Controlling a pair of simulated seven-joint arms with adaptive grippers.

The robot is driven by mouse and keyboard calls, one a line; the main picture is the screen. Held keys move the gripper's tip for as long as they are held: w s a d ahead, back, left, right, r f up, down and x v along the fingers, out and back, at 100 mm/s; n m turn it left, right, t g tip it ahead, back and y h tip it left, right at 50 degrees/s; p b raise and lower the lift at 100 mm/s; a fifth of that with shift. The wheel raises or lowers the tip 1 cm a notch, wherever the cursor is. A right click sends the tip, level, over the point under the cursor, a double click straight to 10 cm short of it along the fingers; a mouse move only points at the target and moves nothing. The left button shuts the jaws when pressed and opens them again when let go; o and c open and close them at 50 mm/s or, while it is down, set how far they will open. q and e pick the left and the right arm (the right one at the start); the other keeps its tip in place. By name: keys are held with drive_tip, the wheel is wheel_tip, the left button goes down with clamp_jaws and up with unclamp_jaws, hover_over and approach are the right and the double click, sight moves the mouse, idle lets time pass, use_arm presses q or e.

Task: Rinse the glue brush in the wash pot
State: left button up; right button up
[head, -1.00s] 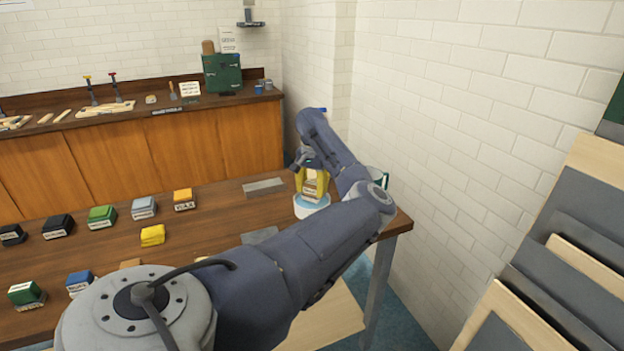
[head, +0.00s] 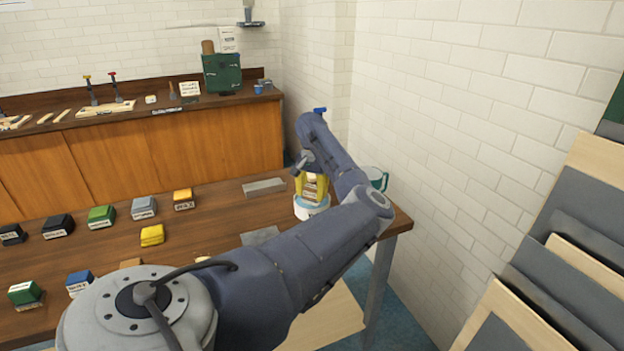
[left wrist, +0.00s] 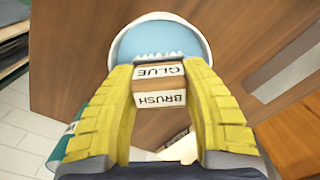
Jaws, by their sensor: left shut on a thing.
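The glue brush (left wrist: 160,90) is a block with a wooden top and a white label reading GLUE BRUSH. My left gripper (left wrist: 158,78) has yellow fingers and is shut on it. In the left wrist view pale bristles show beyond the block, over the blue water of the wash pot (left wrist: 205,30). In the head view the white wash pot (head: 311,212) stands near the right end of the table. My left gripper (head: 311,188) is right above it, with the brush at its mouth. How deep the bristles reach is hard to tell. My right gripper is not in view.
A teal-and-white mug (head: 377,178) stands behind my arm near the table's right end. Grey flat plates (head: 263,186) lie beside the pot. Several labelled coloured blocks (head: 102,216) sit on the left of the table (head: 215,225). Leaning boards (head: 570,270) stand at the right.

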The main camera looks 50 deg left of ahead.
sight(312, 186)
use_arm(q)
drive_tip(key=shift+f, duration=0.6)
idle(1.1)
drive_tip(key=shift+r, duration=0.15)
drive_tip(key=shift+r, duration=3.4)
